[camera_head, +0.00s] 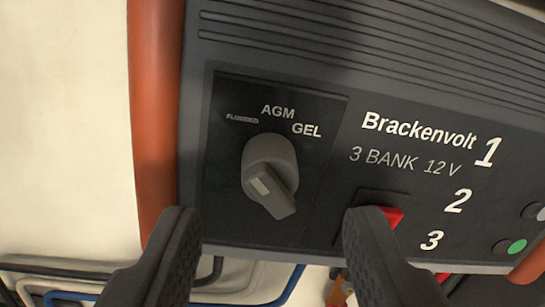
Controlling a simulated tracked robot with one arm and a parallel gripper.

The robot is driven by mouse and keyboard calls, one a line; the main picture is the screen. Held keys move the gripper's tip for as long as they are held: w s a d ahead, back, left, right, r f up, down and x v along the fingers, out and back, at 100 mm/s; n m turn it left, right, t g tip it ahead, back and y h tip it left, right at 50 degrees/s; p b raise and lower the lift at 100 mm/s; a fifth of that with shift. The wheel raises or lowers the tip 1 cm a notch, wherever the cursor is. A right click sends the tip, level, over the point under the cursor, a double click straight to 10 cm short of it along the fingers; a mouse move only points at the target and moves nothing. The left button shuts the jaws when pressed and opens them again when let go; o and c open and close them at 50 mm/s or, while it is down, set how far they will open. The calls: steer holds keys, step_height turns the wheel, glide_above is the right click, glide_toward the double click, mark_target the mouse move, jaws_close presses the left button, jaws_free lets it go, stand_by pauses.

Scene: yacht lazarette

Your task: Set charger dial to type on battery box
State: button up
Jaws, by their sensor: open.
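The charger dial (270,172) is a grey knob with a raised grip on a black panel of the dark charger (420,85). FLOODED, AGM and GEL are printed in an arc above it. The grip slants toward the lower right, with a pale patch on its near part; I cannot tell which label it selects. My gripper (270,222) is open, its dark fingers apart at the lower left and lower centre of the view. The dial shows between them, slightly higher, with neither finger visibly touching it. No battery box or battery type label can be made out.
A red switch (393,216) sits right of the dial, partly hidden by my right finger. A green indicator (517,247) is at lower right. An orange-brown edge strip (156,110) borders the charger's left side. Black and blue cables (75,297) run below, beside a cream wall (65,130).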

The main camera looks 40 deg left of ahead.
mark_target(269, 205)
steer(key=p+x, duration=0.1)
steer(key=x, duration=0.1)
steer(key=shift+w+a+r+p, duration=0.15)
steer(key=shift+a+p, duration=0.05)
steer(key=shift+p, duration=0.2)
steer(key=shift+w+a+p, duration=0.3)
steer(key=shift+w+a, duration=0.05)
jaws_close()
steer(key=shift+a, duration=0.15)
